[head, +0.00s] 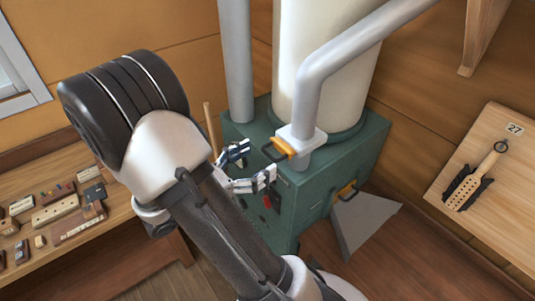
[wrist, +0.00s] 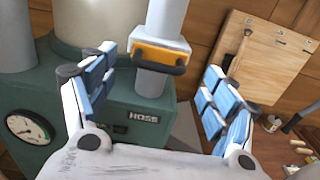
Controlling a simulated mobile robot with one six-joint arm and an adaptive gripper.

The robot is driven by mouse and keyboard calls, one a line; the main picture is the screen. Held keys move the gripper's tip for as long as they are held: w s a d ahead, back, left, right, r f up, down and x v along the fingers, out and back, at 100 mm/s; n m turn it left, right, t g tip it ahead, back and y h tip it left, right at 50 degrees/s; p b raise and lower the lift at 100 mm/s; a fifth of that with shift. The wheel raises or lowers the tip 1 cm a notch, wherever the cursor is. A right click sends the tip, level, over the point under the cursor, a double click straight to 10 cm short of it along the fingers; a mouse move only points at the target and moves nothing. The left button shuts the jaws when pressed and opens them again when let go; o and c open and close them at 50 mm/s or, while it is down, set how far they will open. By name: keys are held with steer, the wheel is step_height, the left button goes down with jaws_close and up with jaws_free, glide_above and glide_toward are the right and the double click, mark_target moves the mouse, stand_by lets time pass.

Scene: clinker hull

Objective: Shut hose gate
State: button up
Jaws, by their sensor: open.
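The hose gate is an orange slide (head: 283,147) with a dark loop handle, set in a pale collar on the grey pipe above the green cabinet. In the wrist view the orange slide (wrist: 158,55) shows at upper middle, its handle facing me, above a "HOSE" label (wrist: 144,118). How far the slide sticks out of the collar is hard to tell. My gripper (head: 256,163) is open and empty in front of the cabinet, close to the handle and apparently apart from it. In the wrist view its padded fingers (wrist: 160,68) stand either side of the slide.
The green cabinet (head: 335,190) carries a white cylinder (head: 320,70) and another grey pipe (head: 236,60). A bench with small parts (head: 60,215) lies left; a board with a brush hangs right.

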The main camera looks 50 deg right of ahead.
steer(key=v, duration=0.7)
steer(key=shift+a, duration=0.2)
